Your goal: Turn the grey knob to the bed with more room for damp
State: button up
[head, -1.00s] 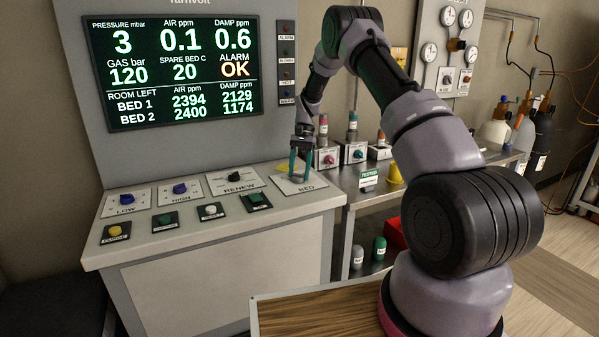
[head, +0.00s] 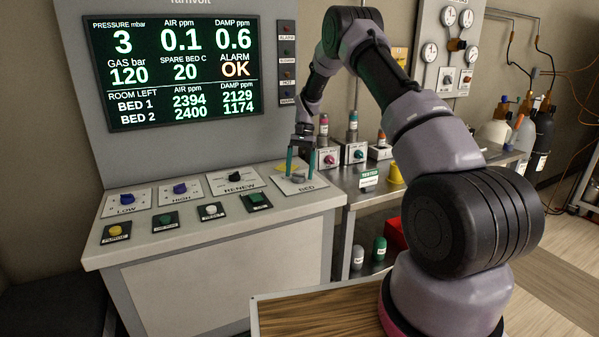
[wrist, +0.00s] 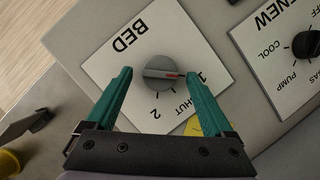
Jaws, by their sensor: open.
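The grey knob (wrist: 158,88) sits on the white BED plate (wrist: 112,68), with marks 1, SHUT and 2. Its red pointer line faces the 1. In the head view the grey knob (head: 298,178) shows small on the console's right end. My gripper (head: 301,168) is open, its two teal fingers spread on either side of the knob and apart from it. The wrist view also shows my gripper (wrist: 158,74) open and empty. The screen (head: 185,72) lists damp room left as 2129 for bed 1 and 1174 for bed 2.
The RENEW plate (head: 235,182) with its black selector lies left of the BED plate. Blue LOW and HIGH knobs and several push buttons fill the rest of the console (head: 200,240). A metal bench with small valve boxes (head: 328,158) stands to the right.

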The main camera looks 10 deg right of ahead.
jog(key=v, duration=1)
jog(key=shift+r, duration=0.25)
jog(key=shift+d, duration=0.1)
jog(key=s+d+r+n+t, duration=0.1)
jog(key=s+r+t, duration=0.2)
jog(key=s+r, duration=0.65)
jog(key=s+d+r+t, duration=0.1)
jog(key=s+r+t, duration=0.1)
jog(key=s+r, duration=0.8)
jog(key=s+r+t, duration=0.2)
jog(key=s+t, duration=0.1)
jog(key=s, duration=0.7)
jog(key=s+d+r+t, duration=0.1)
jog(key=s+r+t, duration=0.1)
jog(key=s, duration=0.9)
jog(key=shift+n+t, duration=0.4)
jog(key=shift+t, duration=0.2)
